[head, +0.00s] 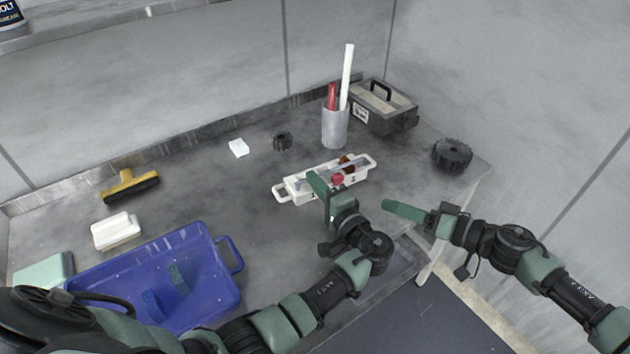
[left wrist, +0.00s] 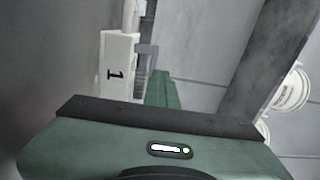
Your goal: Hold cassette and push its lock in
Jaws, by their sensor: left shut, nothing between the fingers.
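The white cassette (head: 296,188), a long tray with a handle loop at each end, lies on the grey bench. A red part (head: 338,180) and a brown part (head: 346,161) sit on it. My left gripper (head: 316,183) is shut and empty at the near side of the cassette, covering part of it. In the left wrist view, the shut green fingers (left wrist: 160,90) are beside a white block marked "1" (left wrist: 118,75) with a grey hooked piece (left wrist: 147,52). Contact is unclear. My right gripper (head: 398,208) looks shut and empty, to the right of the cassette and apart from it.
A blue bin (head: 215,292) stands at the left front. A cup (head: 335,128) with rods, a grey toolbox (head: 388,115) and a black knob (head: 452,154) are behind and right. A yellow-black brush (head: 130,187) and white block (head: 116,231) lie left.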

